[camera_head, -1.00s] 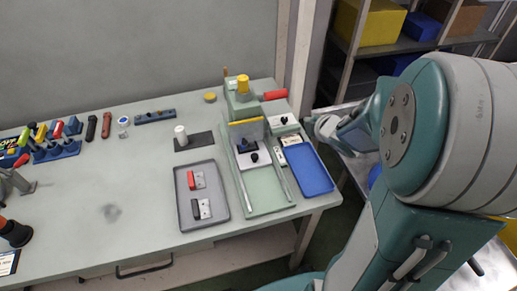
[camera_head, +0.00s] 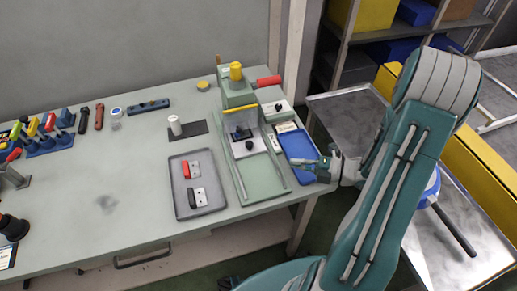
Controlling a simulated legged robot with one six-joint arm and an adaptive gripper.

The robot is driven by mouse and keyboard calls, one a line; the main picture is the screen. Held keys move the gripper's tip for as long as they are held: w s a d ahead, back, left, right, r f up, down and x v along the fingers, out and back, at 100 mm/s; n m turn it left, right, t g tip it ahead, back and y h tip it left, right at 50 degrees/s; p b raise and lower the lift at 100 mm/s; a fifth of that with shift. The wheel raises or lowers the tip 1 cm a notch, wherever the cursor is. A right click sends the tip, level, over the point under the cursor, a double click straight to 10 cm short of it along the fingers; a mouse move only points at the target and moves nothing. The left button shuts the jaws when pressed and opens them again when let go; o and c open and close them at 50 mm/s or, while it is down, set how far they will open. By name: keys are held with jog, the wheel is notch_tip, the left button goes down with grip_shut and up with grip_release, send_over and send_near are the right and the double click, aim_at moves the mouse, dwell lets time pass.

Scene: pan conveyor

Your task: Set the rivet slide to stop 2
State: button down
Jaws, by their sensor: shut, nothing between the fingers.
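The rivet press (camera_head: 238,92) is a green machine with a yellow cap and a red handle at the back of the table. In front of it, a pale slide plate (camera_head: 255,148) with a dark knob sits between two rails, near the press end of the green bed (camera_head: 264,180). A yellow bar crosses above the plate. Stop numbers are too small to read. My gripper (camera_head: 322,167) is shut and empty. It is over the right part of the blue tray, to the right of the slide and apart from it.
The blue tray (camera_head: 292,142) lies right of the bed. A grey tray (camera_head: 181,198) with a red-handled and a black-handled part lies left of it. The table's left middle is clear.

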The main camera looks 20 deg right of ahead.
aim_at(255, 146)
jog(key=x, duration=0.8)
jog(key=shift+w+a, duration=0.2)
jog(key=shift+a, duration=0.15)
jog(key=w, duration=0.2)
jog(key=w+a, duration=0.1)
jog(key=shift+w+f, duration=0.2)
jog(key=shift+f, duration=0.2)
jog(key=shift+w, duration=0.5)
jog(key=shift+w, duration=1.85)
jog(key=shift+d, duration=0.1)
jog(key=v, duration=1.2)
jog(key=shift+f, duration=0.1)
